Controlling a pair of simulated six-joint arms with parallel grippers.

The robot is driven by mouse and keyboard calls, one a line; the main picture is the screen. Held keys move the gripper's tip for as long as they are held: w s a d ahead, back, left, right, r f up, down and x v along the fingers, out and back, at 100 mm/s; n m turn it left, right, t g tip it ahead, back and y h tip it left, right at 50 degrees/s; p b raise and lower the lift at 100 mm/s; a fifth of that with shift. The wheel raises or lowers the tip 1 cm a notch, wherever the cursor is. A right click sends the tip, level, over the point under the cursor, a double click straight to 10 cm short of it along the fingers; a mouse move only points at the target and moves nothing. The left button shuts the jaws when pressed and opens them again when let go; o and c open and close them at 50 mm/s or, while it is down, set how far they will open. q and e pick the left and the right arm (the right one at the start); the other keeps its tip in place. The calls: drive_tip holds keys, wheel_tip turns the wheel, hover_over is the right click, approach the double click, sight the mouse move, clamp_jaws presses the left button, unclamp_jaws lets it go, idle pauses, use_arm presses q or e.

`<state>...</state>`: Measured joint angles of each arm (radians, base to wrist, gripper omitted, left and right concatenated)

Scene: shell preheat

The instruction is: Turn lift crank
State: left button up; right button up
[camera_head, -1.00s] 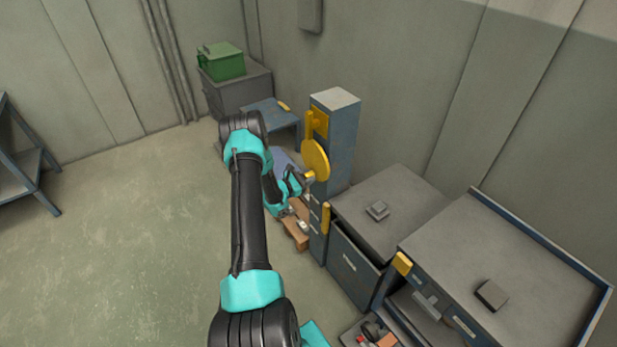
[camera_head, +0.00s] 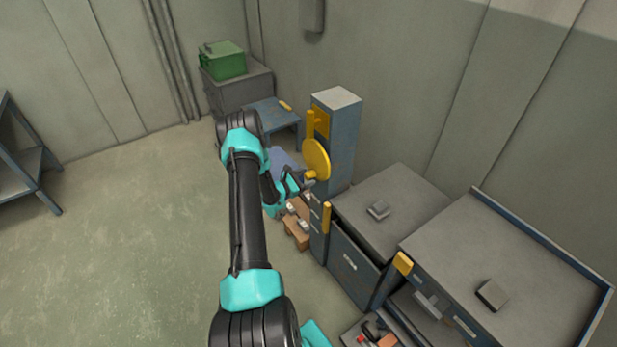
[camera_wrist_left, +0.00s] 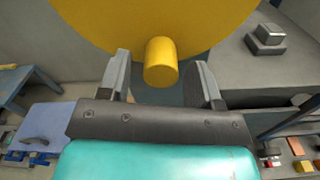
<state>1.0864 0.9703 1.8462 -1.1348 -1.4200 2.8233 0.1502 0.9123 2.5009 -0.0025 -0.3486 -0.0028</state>
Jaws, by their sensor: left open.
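The lift crank is a yellow disc (camera_head: 316,159) on the front of a tall blue-grey column (camera_head: 338,130). In the left wrist view the disc (camera_wrist_left: 165,22) fills the upper middle. A short yellow handle peg (camera_wrist_left: 161,62) sticks out from it toward the camera. My left gripper (camera_wrist_left: 163,75) is open, with one finger on each side of the peg and visible gaps between. In the head view the left gripper (camera_head: 307,183) is at the disc's lower edge. My right gripper is not in view.
A grey cabinet (camera_head: 395,215) and a workbench (camera_head: 520,262) stand right of the column. A low blue table (camera_head: 268,112) and a green box (camera_head: 222,60) are behind. A wooden block (camera_head: 296,236) lies near the column's foot. Open floor (camera_head: 130,230) is at left.

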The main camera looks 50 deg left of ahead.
use_arm(q)
drive_tip(key=s, duration=1.5)
drive_tip(key=shift+s+a, duration=0.2)
drive_tip(key=shift+s, duration=0.15)
drive_tip(key=w+d+f+m+g+h, duration=0.1)
drive_tip(key=w+d+f+m+g, duration=0.25)
drive_tip(key=w+d+m, duration=0.6)
drive_tip(key=w+d+f+m+g+h, duration=0.1)
drive_tip(key=w+d+f+m+g, duration=0.25)
drive_tip(key=w+d, duration=0.65)
drive_tip(key=s+d+r+m+g, duration=0.1)
drive_tip(key=s+d+m+g, duration=0.2)
drive_tip(key=d, duration=0.6)
drive_tip(key=s+d+r+m+g, duration=0.1)
drive_tip(key=s+d+m+g, duration=0.2)
drive_tip(key=s+d+m, duration=0.3)
drive_tip(key=s+d+r+m+g+h, duration=0.1)
drive_tip(key=s+d+m+g, duration=0.3)
drive_tip(key=d+m, duration=0.4)
drive_tip(key=s+d, duration=0.1)
drive_tip(key=d, duration=0.5)
drive_tip(key=shift+s+d+m, duration=0.2)
drive_tip(key=shift+s+m, duration=0.1)
drive_tip(key=shift+m, duration=0.1)
drive_tip(key=shift+r, duration=0.1)
drive_tip(key=shift+c, duration=0.2)
